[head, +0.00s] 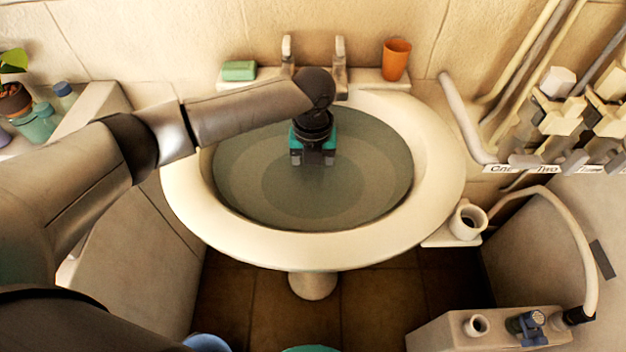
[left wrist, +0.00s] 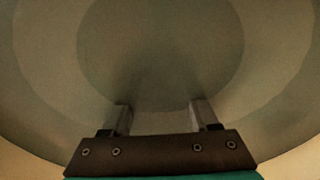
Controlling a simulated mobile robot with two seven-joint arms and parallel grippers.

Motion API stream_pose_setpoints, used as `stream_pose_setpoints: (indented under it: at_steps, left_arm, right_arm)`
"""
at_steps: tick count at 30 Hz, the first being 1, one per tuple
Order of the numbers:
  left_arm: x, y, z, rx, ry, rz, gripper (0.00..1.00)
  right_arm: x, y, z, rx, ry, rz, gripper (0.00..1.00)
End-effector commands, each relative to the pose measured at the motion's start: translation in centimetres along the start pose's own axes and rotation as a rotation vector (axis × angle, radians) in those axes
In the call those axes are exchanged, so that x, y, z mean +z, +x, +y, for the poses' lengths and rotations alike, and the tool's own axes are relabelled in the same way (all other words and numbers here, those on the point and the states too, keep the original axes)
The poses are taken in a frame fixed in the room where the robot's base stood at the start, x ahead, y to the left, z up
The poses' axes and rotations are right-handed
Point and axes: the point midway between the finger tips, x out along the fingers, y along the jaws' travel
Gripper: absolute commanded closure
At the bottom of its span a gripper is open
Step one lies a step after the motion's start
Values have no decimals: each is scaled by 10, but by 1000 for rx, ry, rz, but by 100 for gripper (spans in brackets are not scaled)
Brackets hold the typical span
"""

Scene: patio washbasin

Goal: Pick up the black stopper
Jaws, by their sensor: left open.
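I cannot make out a black stopper in either view. The white oval washbasin (head: 440,180) holds murky grey-green water (head: 370,190), whose bottom shows only as faint rings. My left gripper (head: 313,162) points down over the far middle part of the basin, its arm coming in from the left. In the left wrist view its two fingers (left wrist: 163,112) are apart with nothing between them, and only the water (left wrist: 160,45) shows beyond. I cannot tell whether the fingertips touch the water. My right gripper is not in view.
Taps (head: 340,62) stand behind the basin, with a green soap bar (head: 239,71) to their left and an orange cup (head: 396,59) to their right. A white mug (head: 467,221) is at the basin's right. Pipes and valves (head: 565,115) crowd the right wall.

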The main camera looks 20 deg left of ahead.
Motion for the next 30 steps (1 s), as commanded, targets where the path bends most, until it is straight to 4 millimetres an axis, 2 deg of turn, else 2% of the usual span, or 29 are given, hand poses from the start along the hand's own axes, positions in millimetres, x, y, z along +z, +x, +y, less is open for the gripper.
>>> stream_pose_setpoints:
  at_steps: [5, 21, 30]
  left_arm:
    - [0, -1, 0, -1, 0, -1, 41]
    - [0, -1, 0, 0, 0, 0, 100]
    - [0, -1, 0, 0, 0, -1, 100]
  right_arm:
    - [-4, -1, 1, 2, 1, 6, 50]
    - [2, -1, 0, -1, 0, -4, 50]
    - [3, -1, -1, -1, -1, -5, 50]
